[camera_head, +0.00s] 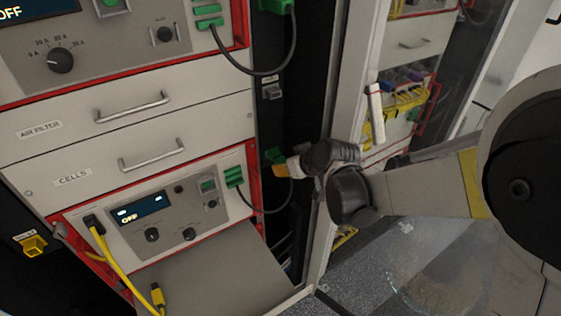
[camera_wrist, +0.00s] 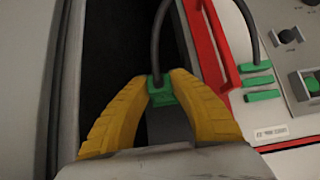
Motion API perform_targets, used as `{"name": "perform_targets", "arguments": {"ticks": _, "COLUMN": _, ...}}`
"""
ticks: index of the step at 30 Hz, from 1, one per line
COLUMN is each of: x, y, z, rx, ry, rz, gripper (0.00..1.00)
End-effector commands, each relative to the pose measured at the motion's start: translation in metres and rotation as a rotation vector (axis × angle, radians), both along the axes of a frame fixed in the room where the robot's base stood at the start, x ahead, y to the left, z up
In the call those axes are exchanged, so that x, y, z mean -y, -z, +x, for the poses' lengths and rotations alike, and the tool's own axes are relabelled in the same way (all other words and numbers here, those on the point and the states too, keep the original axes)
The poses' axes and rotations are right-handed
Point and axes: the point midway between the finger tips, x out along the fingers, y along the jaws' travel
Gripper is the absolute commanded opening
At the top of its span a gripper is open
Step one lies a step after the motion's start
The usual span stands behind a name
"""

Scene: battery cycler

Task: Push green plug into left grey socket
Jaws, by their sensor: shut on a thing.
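The green plug (camera_head: 273,155) is at the black post right of the lower red-framed unit, with a black cable on it. My gripper (camera_head: 279,166) is shut on it; in the wrist view its yellow fingers (camera_wrist: 162,80) pinch the green plug (camera_wrist: 161,97) from both sides. The cable rises from the plug and curves to the right. A small grey socket (camera_head: 271,92) shows higher on the black post, apart from the plug. A grey surface lies just below the plug in the wrist view; I cannot tell whether it is a socket.
Green connectors (camera_head: 233,177) sit on the lower unit's panel. A yellow cable (camera_head: 118,270) hangs at its front with a loose end. A yellow socket (camera_head: 34,245) is at the far left. A light cabinet post (camera_head: 337,95) stands close beside my gripper.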

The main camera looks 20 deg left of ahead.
Motion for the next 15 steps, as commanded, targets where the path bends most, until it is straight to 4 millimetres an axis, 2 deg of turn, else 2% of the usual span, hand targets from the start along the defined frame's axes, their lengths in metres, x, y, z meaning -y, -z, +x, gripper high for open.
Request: {"name": "perform_targets", "arguments": {"ticks": 15, "x": 0.018, "y": 0.0, "z": -0.015, "rx": 0.001, "ry": 0.001, "rz": 0.001, "gripper": 0.05}}
